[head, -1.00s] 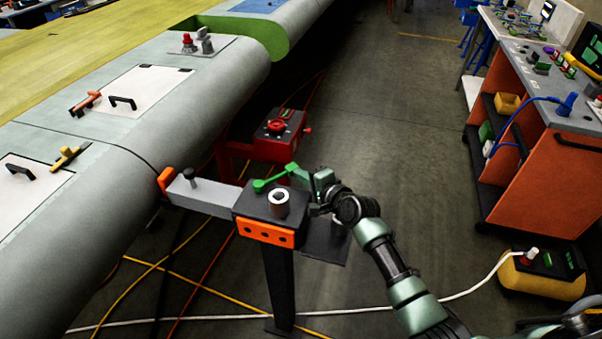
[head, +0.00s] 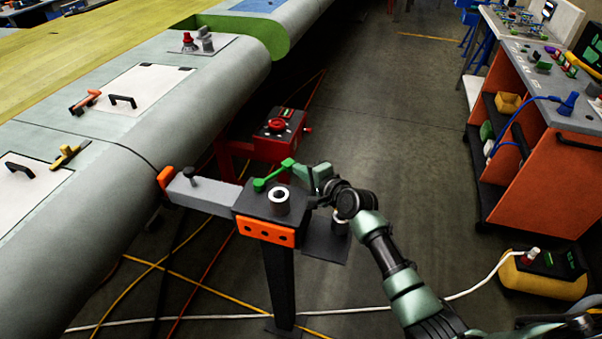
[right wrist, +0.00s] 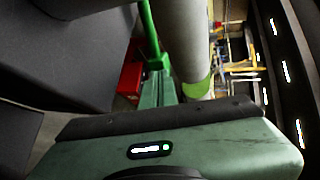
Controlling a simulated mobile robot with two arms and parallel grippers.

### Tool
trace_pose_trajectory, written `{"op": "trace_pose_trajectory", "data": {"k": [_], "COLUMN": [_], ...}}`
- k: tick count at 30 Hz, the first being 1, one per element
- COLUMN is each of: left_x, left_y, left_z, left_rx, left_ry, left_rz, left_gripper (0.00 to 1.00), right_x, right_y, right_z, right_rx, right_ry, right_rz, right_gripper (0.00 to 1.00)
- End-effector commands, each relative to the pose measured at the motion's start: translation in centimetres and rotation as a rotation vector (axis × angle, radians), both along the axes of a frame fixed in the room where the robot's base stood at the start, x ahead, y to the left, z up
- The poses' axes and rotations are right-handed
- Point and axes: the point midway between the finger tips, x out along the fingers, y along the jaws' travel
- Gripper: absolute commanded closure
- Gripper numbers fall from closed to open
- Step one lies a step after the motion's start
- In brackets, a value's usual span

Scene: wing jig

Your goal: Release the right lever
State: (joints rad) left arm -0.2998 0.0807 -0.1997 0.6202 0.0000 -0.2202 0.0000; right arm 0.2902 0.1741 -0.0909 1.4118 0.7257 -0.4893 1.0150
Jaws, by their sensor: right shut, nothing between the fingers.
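The green lever (head: 274,175) sits on top of the dark clamp stand (head: 254,206). It slants up and to the right, its free end raised. My right gripper (head: 299,171) is shut and empty, just right of the lever's free end. In the right wrist view the lever (right wrist: 149,32) ends right at my closed fingers (right wrist: 158,84). They look to touch or nearly touch; I cannot tell which. My left gripper is not in view.
The stand's grey arm (head: 205,193) reaches an orange pad (head: 165,179) against the wing (head: 130,150). A red box (head: 279,130) stands behind the lever. Cables cross the floor. An orange cart (head: 540,185) stands at the right, with open floor between.

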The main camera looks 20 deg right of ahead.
Motion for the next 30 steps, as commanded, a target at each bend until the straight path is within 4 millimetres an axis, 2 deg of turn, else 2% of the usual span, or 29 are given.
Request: {"op": "trace_pose_trajectory", "data": {"k": [9,15,27,29,30], "left_x": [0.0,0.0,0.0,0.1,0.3], "left_y": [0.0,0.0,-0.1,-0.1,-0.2], "left_z": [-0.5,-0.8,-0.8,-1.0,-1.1], "left_rx": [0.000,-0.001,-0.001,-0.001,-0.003], "left_ry": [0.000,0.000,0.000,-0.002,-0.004], "left_rz": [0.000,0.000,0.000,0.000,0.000], "left_gripper": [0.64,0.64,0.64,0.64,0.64], "right_x": [-4.4,-6.3,-6.6,-6.7,-6.8], "right_y": [-1.5,-2.1,-2.3,-3.0,-4.0], "right_z": [1.2,1.9,2.1,1.9,1.7], "right_rx": [-0.003,-0.001,-0.001,-0.004,-0.008], "right_ry": [0.001,0.002,0.004,0.010,0.019], "right_rz": [0.000,-0.001,-0.001,-0.006,-0.013], "right_gripper": [1.00,1.00,1.00,1.00,1.00]}}
